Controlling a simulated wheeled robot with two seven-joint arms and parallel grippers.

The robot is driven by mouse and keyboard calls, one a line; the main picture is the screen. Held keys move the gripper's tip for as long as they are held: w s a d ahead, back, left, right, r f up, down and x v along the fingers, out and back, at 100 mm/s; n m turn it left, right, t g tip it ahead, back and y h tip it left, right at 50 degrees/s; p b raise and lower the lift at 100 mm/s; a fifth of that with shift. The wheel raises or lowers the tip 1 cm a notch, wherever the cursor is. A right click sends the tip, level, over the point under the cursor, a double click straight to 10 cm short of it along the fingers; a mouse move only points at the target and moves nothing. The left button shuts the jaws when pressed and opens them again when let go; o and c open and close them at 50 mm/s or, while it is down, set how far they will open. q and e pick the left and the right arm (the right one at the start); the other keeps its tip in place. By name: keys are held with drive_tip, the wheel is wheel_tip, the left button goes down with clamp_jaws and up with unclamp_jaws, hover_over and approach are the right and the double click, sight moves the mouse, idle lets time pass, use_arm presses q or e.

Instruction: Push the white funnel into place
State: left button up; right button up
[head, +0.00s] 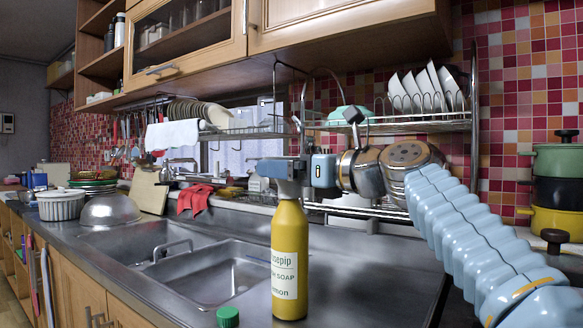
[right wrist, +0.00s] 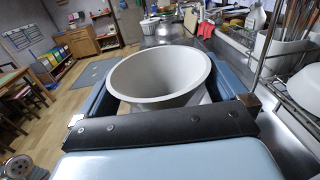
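The white funnel (right wrist: 160,78) fills the middle of the right wrist view, its wide round mouth facing the camera. My right gripper (head: 278,168) has a blue finger on each side of the funnel and appears closed on it. In the head view a pale lower part of the funnel (head: 289,188) shows under the gripper, right at the top of the yellow soap bottle (head: 290,255). The bottle stands upright on the counter. The gripper hides the funnel's mouth there, and how deep the spout sits cannot be told. My left gripper is not in view.
A green cap (head: 228,317) lies on the counter left of the bottle. The steel sink (head: 215,272) is behind it to the left. A dish rack (head: 400,122) and hanging pans (head: 362,170) are behind my right arm. Stacked pots (head: 555,190) stand at the far right.

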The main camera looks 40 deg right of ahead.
drive_tip(key=v, duration=1.3)
drive_tip(key=shift+s+b, duration=0.35)
drive_tip(key=shift+s, duration=0.05)
